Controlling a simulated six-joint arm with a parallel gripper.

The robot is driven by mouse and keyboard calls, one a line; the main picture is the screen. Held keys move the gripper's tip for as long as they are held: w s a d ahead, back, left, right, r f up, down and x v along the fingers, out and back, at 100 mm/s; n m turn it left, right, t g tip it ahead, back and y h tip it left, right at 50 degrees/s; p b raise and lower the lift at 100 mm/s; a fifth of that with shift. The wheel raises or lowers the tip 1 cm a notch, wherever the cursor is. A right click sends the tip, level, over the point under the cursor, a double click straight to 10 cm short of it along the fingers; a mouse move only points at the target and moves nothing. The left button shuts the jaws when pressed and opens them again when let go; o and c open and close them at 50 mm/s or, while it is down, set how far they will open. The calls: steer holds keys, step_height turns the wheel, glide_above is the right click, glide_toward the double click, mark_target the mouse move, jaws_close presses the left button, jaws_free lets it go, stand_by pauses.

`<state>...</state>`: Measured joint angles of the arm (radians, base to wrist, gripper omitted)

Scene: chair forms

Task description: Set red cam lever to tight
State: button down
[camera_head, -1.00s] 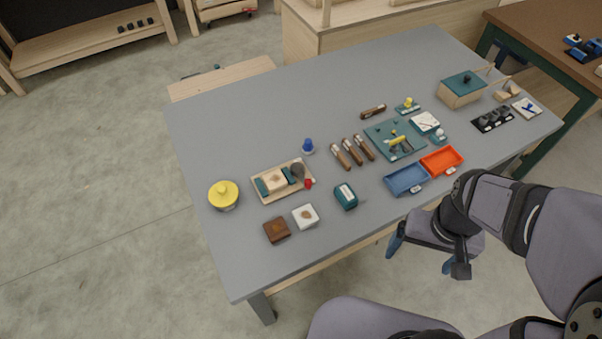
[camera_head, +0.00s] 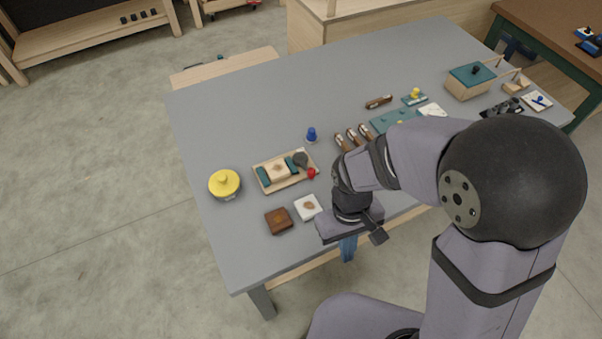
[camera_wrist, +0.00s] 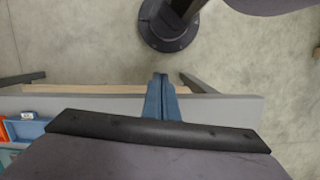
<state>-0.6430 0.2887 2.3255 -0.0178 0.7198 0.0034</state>
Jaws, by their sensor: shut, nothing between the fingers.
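The red cam lever (camera_head: 311,173) shows as a small red end beside a dark round part (camera_head: 300,159). It sits at the right end of a wooden tray-like fixture (camera_head: 270,186), which also holds a pale block (camera_head: 277,169) between teal pieces. The lever's exact setting is too small to tell. My gripper (camera_head: 348,250) is at the table's front edge, to the right of and nearer than the lever, well apart from it. In the wrist view its blue fingers (camera_wrist: 161,82) are together and empty. The lever is not in the wrist view.
A brown block (camera_head: 278,221) and a white block (camera_head: 307,207) lie in front of the fixture. A yellow-lidded pot (camera_head: 224,184) stands left, a blue knob piece (camera_head: 312,135) behind. My arm hides the table's right front. A blue tray (camera_wrist: 30,128) shows in the wrist view.

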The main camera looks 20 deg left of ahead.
steer(key=w+a+f+n, duration=0.1)
steer(key=a, duration=0.2)
steer(key=w+a+n, duration=0.1)
steer(key=a, duration=0.3)
steer(key=w+a+f+n+t+b, duration=0.1)
steer(key=a, duration=0.2)
steer(key=shift+w+a+f+n, duration=0.2)
steer(key=shift+a+f+n, duration=0.1)
steer(key=shift+a+f, duration=0.05)
steer(key=w+a+n, duration=0.1)
steer(key=a, duration=0.1)
steer(key=w+a+n, duration=0.1)
steer(key=a, duration=0.2)
steer(key=w+a+r+n+t, duration=0.1)
steer(key=w+a, duration=0.1)
steer(key=shift+a+n, duration=0.3)
steer(key=shift+a, duration=0.1)
steer(key=w+a+r+n+t, duration=0.1)
steer(key=w+a+r+n, duration=0.2)
steer(key=w+r+n, duration=0.3)
steer(key=shift+w+r+n+t+h, duration=0.3)
steer(key=shift+r+n, duration=1.25)
steer(key=shift+n, duration=1.65)
steer(key=shift+f, duration=0.1)
